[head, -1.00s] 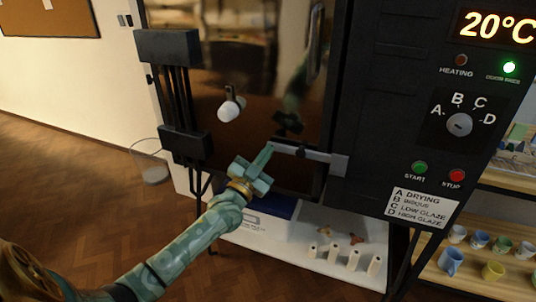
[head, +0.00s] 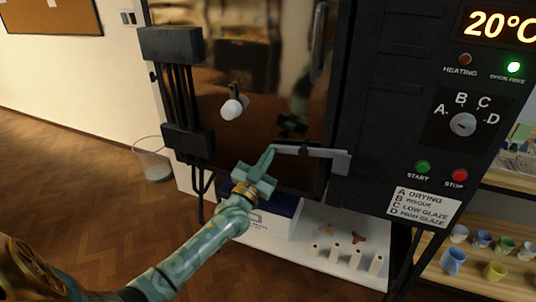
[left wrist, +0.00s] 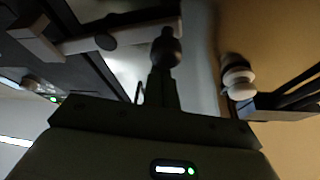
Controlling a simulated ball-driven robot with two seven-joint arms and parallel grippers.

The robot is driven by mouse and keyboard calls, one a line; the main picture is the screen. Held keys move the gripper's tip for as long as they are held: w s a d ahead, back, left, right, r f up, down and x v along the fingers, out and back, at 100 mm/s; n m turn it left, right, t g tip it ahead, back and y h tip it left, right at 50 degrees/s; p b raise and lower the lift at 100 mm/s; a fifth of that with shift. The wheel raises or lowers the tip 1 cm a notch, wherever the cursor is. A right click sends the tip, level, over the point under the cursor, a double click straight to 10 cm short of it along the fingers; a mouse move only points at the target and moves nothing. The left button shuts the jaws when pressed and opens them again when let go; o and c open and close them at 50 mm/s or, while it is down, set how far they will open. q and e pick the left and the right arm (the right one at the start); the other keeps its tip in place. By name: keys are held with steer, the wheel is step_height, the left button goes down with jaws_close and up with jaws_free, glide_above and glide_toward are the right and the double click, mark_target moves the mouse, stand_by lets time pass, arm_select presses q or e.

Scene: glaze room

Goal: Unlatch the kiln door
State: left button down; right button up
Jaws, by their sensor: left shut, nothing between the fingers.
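The kiln door (head: 265,75) is a dark, mirror-like panel and looks closed. A grey latch bar (head: 318,153) lies nearly level across its lower right edge, its right end at a bracket (head: 341,162) on the kiln front. It also shows in the left wrist view (left wrist: 75,45). My left gripper (head: 270,153) is shut and empty, its fingertips at the bar's left end; contact is hard to tell. The fingers also show in the left wrist view (left wrist: 165,48). A vertical door handle (head: 318,42) is above. My right gripper is out of view.
A white plug (head: 233,108) sticks out of the door, left of the latch. Dark hinges (head: 187,142) are on the left. The control panel shows 20°C, with a green light (head: 513,67) lit. Below are a white shelf (head: 290,252) and a rack of cups (head: 480,275).

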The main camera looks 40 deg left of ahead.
arm_select(q)
steer(key=d+f+n+g+y+p, duration=0.1)
steer(key=f+n+y, duration=0.3)
steer(key=n, duration=0.6)
steer(key=w+d+f+n+g+y+p, duration=0.1)
steer(key=d+f+n+g+y, duration=0.3)
steer(key=n, duration=0.7)
steer(key=shift+w+d+f+n, duration=0.15)
steer(key=shift+d+n, duration=0.15)
steer(key=shift+d, duration=0.05)
